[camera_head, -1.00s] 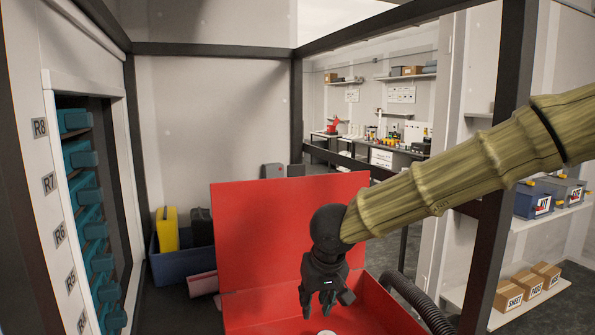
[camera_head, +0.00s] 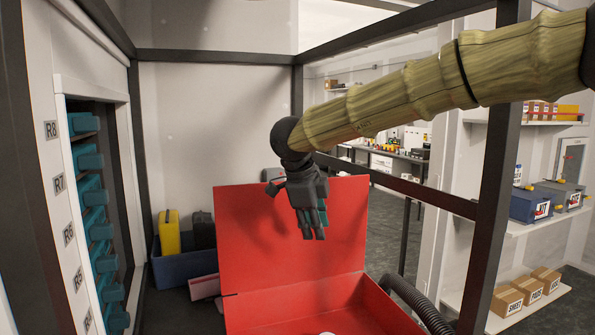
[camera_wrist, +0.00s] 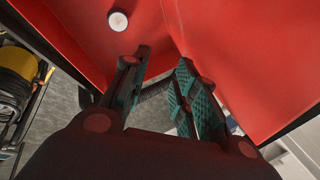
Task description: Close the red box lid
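The red box (camera_head: 265,310) is low in the head view, with its near part cut off by the frame. Its red lid (camera_head: 245,235) stands up, open, at the back of the box. My gripper (camera_head: 314,236) hangs in front of the lid's upper right part, above the box opening, fingers pointing down. In the wrist view my gripper (camera_wrist: 164,58) has its two teal-padded fingers apart with nothing between them. Red panels of the box and lid fill the top and right there. A small white round thing (camera_wrist: 118,21) lies on a red surface; its edge barely shows in the head view.
A blue bin (camera_head: 180,269) with a yellow case (camera_head: 170,232) and a black case stands left of the box. A teal-handled rack (camera_head: 90,200) lines the left wall. A black hose (camera_head: 415,300) and a dark frame post (camera_head: 490,210) are at right.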

